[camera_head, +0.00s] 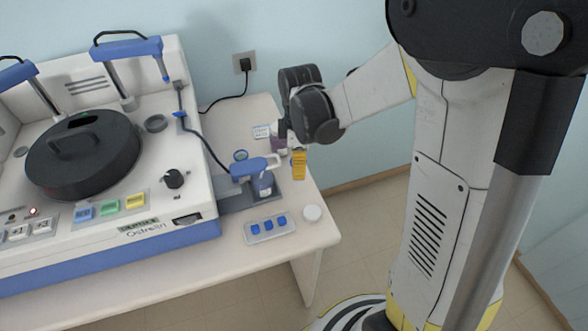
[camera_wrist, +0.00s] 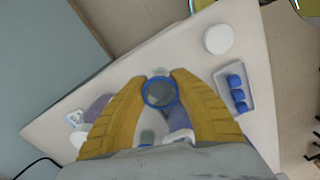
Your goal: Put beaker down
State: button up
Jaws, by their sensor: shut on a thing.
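A small round beaker with a blue rim (camera_wrist: 160,92) is between the two yellow fingers of my gripper (camera_wrist: 160,82) in the wrist view. The fingers are shut on it from both sides, and I look down onto its open mouth. In the head view my gripper (camera_head: 299,164) is over the right end of the table (camera_head: 225,260), near the blue-headed station. The held beaker is not clearly visible there. I cannot tell whether its base touches the table.
A white tray with blue caps (camera_head: 268,230) and a round white lid (camera_head: 312,213) lie near the table's front right corner. A large white machine (camera_head: 165,200) fills the left. A purplish item (camera_wrist: 97,108) lies nearby.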

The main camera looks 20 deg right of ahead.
aim_at(298, 182)
jog(key=shift+w+f, duration=0.2)
jog(key=shift+f+b, duration=0.8)
jog(key=shift+f, duration=1.05)
jog(key=shift+s, duration=0.1)
jog(key=shift+f, duration=0.25)
jog(key=o, duration=1)
jog(key=shift+r, duration=0.1)
jog(key=shift+r, duration=0.1)
